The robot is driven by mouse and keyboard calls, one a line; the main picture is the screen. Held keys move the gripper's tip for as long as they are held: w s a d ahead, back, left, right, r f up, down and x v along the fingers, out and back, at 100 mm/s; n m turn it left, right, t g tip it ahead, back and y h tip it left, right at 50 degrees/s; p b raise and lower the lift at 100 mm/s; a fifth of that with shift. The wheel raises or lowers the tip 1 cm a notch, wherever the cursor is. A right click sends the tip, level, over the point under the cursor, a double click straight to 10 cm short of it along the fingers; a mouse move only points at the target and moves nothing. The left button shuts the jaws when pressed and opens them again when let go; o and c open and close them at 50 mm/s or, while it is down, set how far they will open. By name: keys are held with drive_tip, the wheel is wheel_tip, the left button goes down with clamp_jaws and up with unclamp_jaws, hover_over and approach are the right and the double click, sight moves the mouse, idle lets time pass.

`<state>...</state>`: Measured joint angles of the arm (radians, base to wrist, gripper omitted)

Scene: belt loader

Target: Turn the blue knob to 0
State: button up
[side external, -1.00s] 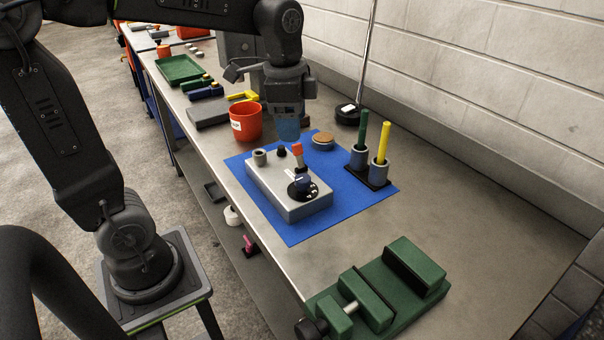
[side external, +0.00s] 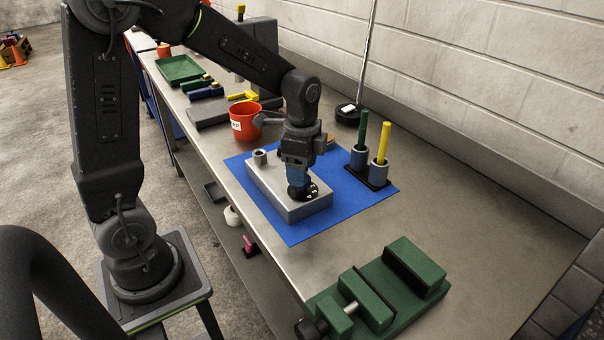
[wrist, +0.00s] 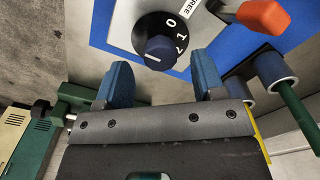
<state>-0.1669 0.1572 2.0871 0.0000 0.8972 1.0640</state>
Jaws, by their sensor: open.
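The blue knob (wrist: 160,48) sits on a round black dial (wrist: 178,28) with white figures, 0 and 1 among them, on a grey box (side external: 262,181). A pale mark shows on the knob's lower part in the wrist view; I cannot tell exactly which figure it points to. My gripper (wrist: 163,78) is open, its two blue fingers apart. In the wrist view the knob lies just beyond the gap between the fingertips, with no clear contact. In the side view my gripper (side external: 298,184) is low over the dial end of the box and hides the knob.
The box stands on a blue mat (side external: 350,198). A red bucket (side external: 245,122) stands behind, two upright rods in a holder (side external: 368,175) at right, and a green vise (side external: 380,290) in front.

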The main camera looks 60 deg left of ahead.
drive_tip(key=shift+f, duration=1.05)
drive_tip(key=c, duration=0.9)
